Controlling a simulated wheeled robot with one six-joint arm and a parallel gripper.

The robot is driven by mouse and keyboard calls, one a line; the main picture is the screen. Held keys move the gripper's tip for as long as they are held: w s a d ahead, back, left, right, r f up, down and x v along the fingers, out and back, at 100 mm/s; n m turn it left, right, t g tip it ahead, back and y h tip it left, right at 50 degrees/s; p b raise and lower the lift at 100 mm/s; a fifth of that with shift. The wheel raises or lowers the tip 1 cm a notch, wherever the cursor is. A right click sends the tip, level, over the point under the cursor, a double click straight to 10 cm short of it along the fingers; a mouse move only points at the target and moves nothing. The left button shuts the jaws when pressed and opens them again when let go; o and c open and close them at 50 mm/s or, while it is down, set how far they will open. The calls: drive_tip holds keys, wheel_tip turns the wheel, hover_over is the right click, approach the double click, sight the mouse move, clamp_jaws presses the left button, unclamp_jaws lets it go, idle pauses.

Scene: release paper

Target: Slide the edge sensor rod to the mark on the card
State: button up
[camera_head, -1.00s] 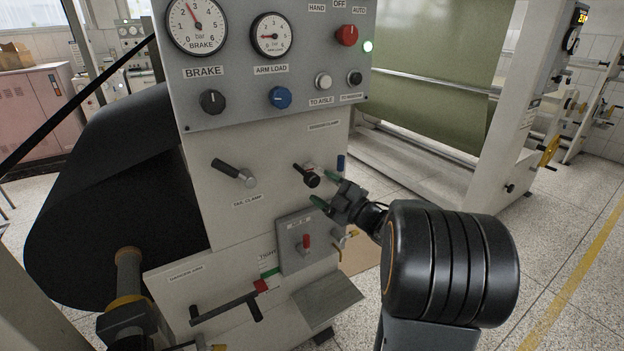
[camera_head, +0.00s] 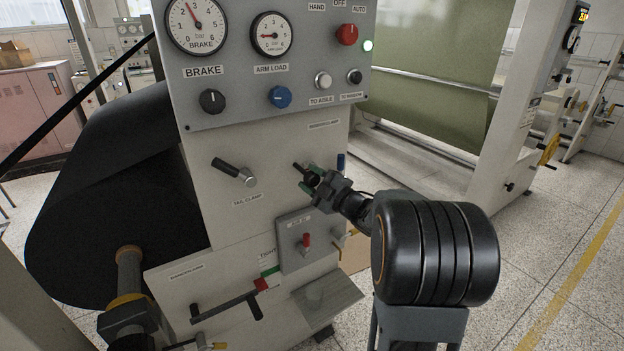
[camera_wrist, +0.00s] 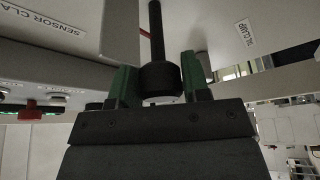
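The black sensor clamp knob (camera_head: 312,179), with a thin dark bar beside it, is on the front of the pale machine cabinet, below the sensor clamp label (camera_head: 323,125). My gripper (camera_head: 309,179) is at this knob, one green finger on each side. In the wrist view, my gripper (camera_wrist: 160,86) straddles the black knob (camera_wrist: 160,80), from which a dark bar runs up. The fingers look very close to its sides; whether they press on it cannot be told. I cannot make out the edge sensor rod or the marked card for certain.
The tail clamp handle (camera_head: 234,172) sticks out left of my gripper. A grey box with a red switch (camera_head: 306,240) is below it. A control panel (camera_head: 225,100) with gauges and knobs overhangs above. A black roll (camera_head: 110,200) stands left; open floor (camera_head: 540,260) lies right.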

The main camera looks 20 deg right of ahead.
clamp_jaws()
drive_tip(key=shift+s+f+b, duration=0.2)
drive_tip(key=shift+s+b, duration=0.1)
drive_tip(key=shift+b, duration=0.35)
drive_tip(key=shift+s+d, duration=0.1)
drive_tip(key=shift+s, duration=0.15)
drive_tip(key=shift+r, duration=0.15)
drive_tip(key=shift+o, duration=2.2)
unclamp_jaws()
drive_tip(key=v, duration=1.3)
drive_tip(key=shift+s+b, duration=0.35)
drive_tip(key=shift+d, duration=0.1)
